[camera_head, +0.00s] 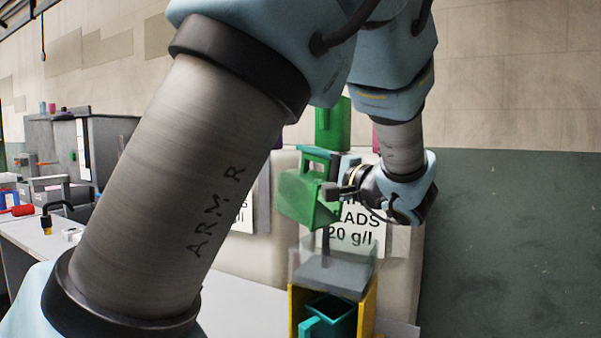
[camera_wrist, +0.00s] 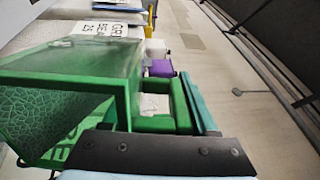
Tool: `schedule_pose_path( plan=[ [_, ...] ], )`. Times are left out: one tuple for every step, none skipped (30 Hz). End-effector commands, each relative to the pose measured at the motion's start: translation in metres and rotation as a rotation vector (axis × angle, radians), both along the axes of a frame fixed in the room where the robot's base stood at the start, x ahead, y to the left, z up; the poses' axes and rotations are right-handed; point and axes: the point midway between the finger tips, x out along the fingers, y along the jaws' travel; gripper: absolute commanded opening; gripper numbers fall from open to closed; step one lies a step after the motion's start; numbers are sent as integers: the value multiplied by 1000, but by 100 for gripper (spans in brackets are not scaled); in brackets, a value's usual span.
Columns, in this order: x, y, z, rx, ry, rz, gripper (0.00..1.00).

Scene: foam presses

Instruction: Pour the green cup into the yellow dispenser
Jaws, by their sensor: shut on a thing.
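The green cup (camera_head: 306,200), boxy with a loop handle, is held in the air in the head view, tilted somewhat. My gripper (camera_head: 334,192) is shut on it from the right. In the wrist view the green cup (camera_wrist: 70,85) fills the left, with its handle (camera_wrist: 178,108) beside my gripper's dark jaw (camera_wrist: 160,155). A cracked pale-green texture shows at its left side; I cannot tell whether this is contents. The yellow dispenser (camera_head: 368,310) stands below the cup, with a clear, open-looking hopper (camera_head: 310,262) on top, apart from the cup.
A teal cup (camera_head: 330,315) sits inside the dispenser's yellow frame. Another green container (camera_head: 333,128) stands behind and above. A pale machine with printed signs (camera_head: 355,235) is close behind. A cluttered bench (camera_head: 45,235) lies at the left.

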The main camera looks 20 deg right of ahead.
Motion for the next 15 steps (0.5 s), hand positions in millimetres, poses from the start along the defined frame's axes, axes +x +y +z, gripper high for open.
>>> schedule_pose_path(
  plan=[
    [-3,-2,-1,12,-17,-1,0],
    [-4,-3,0,19,-28,0,0],
    [-6,-4,1,28,-45,0,0],
    [-7,-4,2,33,-56,-2,0],
    [-8,-5,2,39,-66,-2,0],
    [-10,-6,3,47,-83,-1,0],
    [-12,-7,4,53,-94,-2,0],
    [-13,-8,4,61,-105,-2,0],
    [-15,-8,5,69,-121,-1,0],
    [-16,-9,5,75,-131,0,0],
    [-18,-10,6,81,-142,-1,0],
    [-19,-11,6,89,-157,-1,0],
    [-21,-12,7,93,-167,-1,0],
    [-22,-12,8,98,-175,-1,0],
    [-23,-13,8,103,-186,0,0]
  ],
)
